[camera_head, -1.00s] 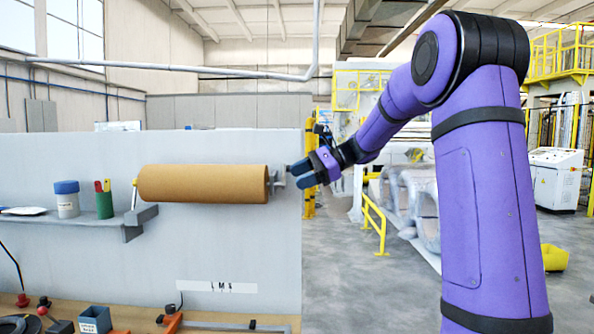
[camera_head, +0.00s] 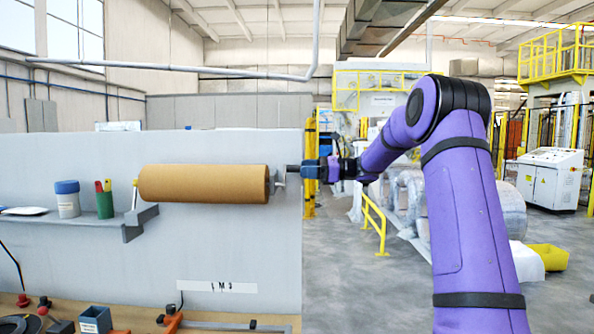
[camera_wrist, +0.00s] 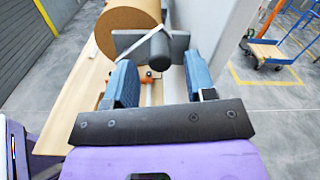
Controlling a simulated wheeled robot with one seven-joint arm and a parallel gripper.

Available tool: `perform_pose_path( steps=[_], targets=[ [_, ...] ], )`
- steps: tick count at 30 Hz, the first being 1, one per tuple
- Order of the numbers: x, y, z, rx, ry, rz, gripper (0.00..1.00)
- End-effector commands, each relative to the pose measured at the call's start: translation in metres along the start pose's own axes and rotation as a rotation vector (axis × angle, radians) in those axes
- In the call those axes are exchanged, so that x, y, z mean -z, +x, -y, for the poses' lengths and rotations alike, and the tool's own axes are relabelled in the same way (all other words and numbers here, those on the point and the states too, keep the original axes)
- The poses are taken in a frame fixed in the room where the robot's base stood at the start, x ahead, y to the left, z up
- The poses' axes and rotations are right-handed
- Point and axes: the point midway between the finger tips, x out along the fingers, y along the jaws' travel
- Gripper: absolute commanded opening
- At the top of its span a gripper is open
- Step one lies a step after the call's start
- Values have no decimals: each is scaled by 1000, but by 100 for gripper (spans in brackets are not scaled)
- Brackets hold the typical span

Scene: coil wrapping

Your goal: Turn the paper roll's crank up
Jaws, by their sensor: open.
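The brown paper roll (camera_head: 203,183) is mounted horizontally along the grey wall panel. Its crank (camera_head: 280,180) is at the right end, with a dark handle (camera_head: 293,168) sticking out to the right. My gripper (camera_head: 311,170) is level and points left at the handle. In the wrist view the roll's end (camera_wrist: 122,32) and the crank's grey arm (camera_wrist: 128,40) lie ahead. The dark handle (camera_wrist: 160,50) points toward the camera, between the fingertips of my gripper (camera_wrist: 158,68). The fingers are open, with gaps beside the handle; I cannot tell whether either touches it.
A grey shelf (camera_head: 75,222) left of the roll holds a blue-lidded jar (camera_head: 67,198) and a green cup (camera_head: 104,203). A wooden bench (camera_head: 150,318) with small tools is below. The floor right of the panel is open near the yellow railing (camera_head: 374,225).

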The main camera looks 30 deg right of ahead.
Motion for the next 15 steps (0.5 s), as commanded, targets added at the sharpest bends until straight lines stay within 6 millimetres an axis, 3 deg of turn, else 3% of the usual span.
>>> perform_pose_path(
  steps=[6, 15],
  targets=[
    [0, 26, 0, 0, 0, -1, 50],
    [0, 33, 0, 0, 0, -1, 50]
  ],
)
